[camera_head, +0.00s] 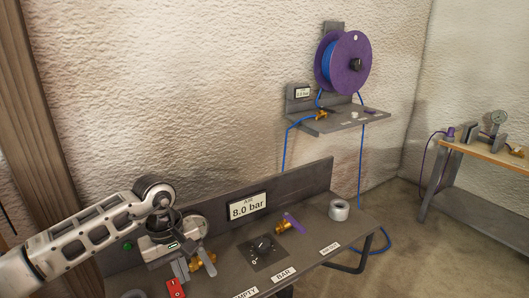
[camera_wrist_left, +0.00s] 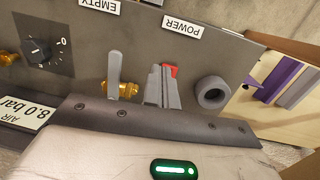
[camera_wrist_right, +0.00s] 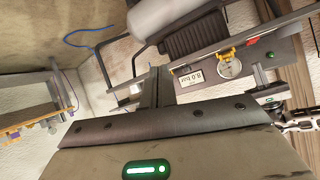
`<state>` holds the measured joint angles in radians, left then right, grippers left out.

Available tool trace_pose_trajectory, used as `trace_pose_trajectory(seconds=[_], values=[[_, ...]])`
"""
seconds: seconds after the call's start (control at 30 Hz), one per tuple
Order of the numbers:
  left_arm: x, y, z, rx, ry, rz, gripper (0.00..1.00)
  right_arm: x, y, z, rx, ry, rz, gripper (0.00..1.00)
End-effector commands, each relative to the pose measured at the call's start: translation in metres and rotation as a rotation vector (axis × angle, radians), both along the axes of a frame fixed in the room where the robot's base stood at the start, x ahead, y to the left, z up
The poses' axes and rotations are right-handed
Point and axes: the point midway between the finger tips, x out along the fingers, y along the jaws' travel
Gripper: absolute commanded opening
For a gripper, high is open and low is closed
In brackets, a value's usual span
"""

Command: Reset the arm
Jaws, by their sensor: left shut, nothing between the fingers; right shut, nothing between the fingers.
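My left arm comes in from the left in the head view. Its gripper (camera_head: 180,270) hangs over the left end of the grey bench panel (camera_head: 217,245), close to a red switch (camera_head: 175,288) and a brass valve with a grey lever (camera_head: 203,263). In the left wrist view my left gripper (camera_wrist_left: 163,86) has its fingers together and empty, overlapping the red switch (camera_wrist_left: 171,70) in that view. I cannot tell whether they touch. My right gripper (camera_wrist_right: 155,86) shows only in the right wrist view, shut and empty, apart from the panel with the pressure display (camera_wrist_right: 190,79).
The panel carries an 8.0 bar display (camera_head: 248,206), a black knob (camera_head: 263,245), a purple-levered valve (camera_head: 290,224) and a grey ring (camera_head: 340,210). A purple hose reel (camera_head: 352,62) hangs above a wall shelf (camera_head: 345,120). A wooden-topped bench (camera_head: 490,150) stands right. Floor between is open.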

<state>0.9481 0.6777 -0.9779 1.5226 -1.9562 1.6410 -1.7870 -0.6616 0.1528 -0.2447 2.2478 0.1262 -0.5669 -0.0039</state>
Motion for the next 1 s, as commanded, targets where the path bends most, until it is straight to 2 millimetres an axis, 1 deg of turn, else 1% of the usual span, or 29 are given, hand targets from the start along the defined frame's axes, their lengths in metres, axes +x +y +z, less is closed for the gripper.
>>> trace_pose_trajectory(seconds=[0.03, 0.07, 0.1, 0.13, 0.17, 0.2, 0.23, 0.27, 0.3, 0.37, 0.4, 0.43, 0.47, 0.5, 0.57, 0.6, 0.63, 0.67, 0.7, 0.73, 0.77, 0.8, 0.87, 0.9, 0.97, 1.0], values=[[-0.01, -0.022, -0.005, -0.081, 0.024, 0.018, 0.0, 0.0, -0.001, 0.003, -0.001, 0.001, -0.002, 0.0], [-0.016, -0.037, -0.007, -0.139, 0.04, 0.038, 0.0, 0.0, -0.001, 0.005, -0.002, 0.001, -0.002, 0.0], [-0.025, -0.058, -0.009, -0.227, 0.066, 0.071, 0.0, 0.0, -0.001, 0.006, -0.003, 0.002, -0.004, 0.0], [-0.032, -0.076, -0.009, -0.298, 0.092, 0.102, 0.0, -0.001, -0.002, 0.008, -0.004, 0.002, -0.005, 0.0], [-0.04, -0.093, -0.008, -0.372, 0.123, 0.139, 0.0, -0.001, -0.002, 0.009, -0.005, 0.002, -0.006, 0.0], [-0.051, -0.116, -0.004, -0.475, 0.17, 0.192, 0.0, -0.001, -0.002, 0.011, -0.007, 0.002, -0.007, 0.0], [-0.059, -0.133, 0.0, -0.552, 0.211, 0.238, 0.0, -0.001, -0.003, 0.012, -0.008, 0.002, -0.008, 0.0], [-0.067, -0.149, 0.006, -0.632, 0.258, 0.288, 0.0, -0.001, -0.003, 0.014, -0.009, 0.003, -0.009, 0.0], [-0.077, -0.17, 0.016, -0.739, 0.331, 0.364, 0.0, -0.001, -0.004, 0.016, -0.01, 0.003, -0.011, 0.0], [-0.091, -0.198, 0.037, -0.909, 0.467, 0.501, 0.0, -0.001, -0.005, 0.02, -0.013, 0.004, -0.013, 0.0], [-0.099, -0.214, 0.055, -1.028, 0.581, 0.612, 0.0, -0.002, -0.005, 0.022, -0.016, 0.004, -0.015, 0.0], [-0.102, -0.223, 0.069, -1.112, 0.673, 0.701, 0.0, -0.002, -0.006, 0.024, -0.017, 0.005, -0.017, 0.0], [-0.104, -0.229, 0.082, -1.192, 0.77, 0.793, 0.0, -0.002, -0.007, 0.026, -0.019, 0.005, -0.018, 0.0], [-0.104, -0.233, 0.099, -1.288, 0.908, 0.92, 0.0, -0.002, -0.007, 0.028, -0.021, 0.006, -0.02, 0.0], [-0.1, -0.232, 0.12, -1.414, 1.128, 1.116, 0.0, -0.002, -0.008, 0.031, -0.025, 0.005, -0.022, 0.0], [-0.095, -0.227, 0.131, -1.486, 1.285, 1.252, 0.0, -0.003, -0.009, 0.034, -0.027, 0.006, -0.025, 0.0], [-0.09, -0.22, 0.136, -1.533, 1.407, 1.356, 0.0, -0.003, -0.01, 0.036, -0.029, 0.006, -0.026, 0.0], [-0.086, -0.212, 0.139, -1.573, 1.535, 1.461, 0.0, -0.003, -0.01, 0.037, -0.03, 0.006, -0.026, 0.0], [-0.081, -0.2, 0.14, -1.615, 1.71, 1.6, 0.0, -0.003, -0.011, 0.04, -0.032, 0.007, -0.028, 0.0], [-0.077, -0.189, 0.138, -1.639, 1.846, 1.704, 0.0, -0.003, -0.011, 0.041, -0.034, 0.007, -0.029, 0.0], [-0.075, -0.178, 0.133, 1.642, -1.969, -1.794, 0.0, -0.004, -0.012, 0.043, -0.035, 0.007, -0.031, 0.0], [-0.073, -0.162, 0.124, 1.445, -1.892, -1.692, 0.0, -0.004, -0.013, 0.045, -0.037, 0.007, -0.032, 0.0], [-0.077, -0.139, 0.104, 1.17, -1.763, -1.529, 0.0, -0.004, -0.014, 0.049, -0.04, 0.007, -0.035, 0.0], [-0.083, -0.125, 0.088, 1.003, -1.67, -1.417, 0.0, -0.005, -0.014, 0.051, -0.042, 0.008, -0.036, 0.0], [-0.099, -0.106, 0.062, 0.779, -1.531, -1.25, 0.0, -0.005, -0.015, 0.054, -0.044, 0.009, -0.038, 0.0], [-0.111, -0.096, 0.046, 0.656, -1.443, -1.151, 0.0, -0.005, -0.016, 0.055, -0.047, 0.009, -0.039, 0.0]])
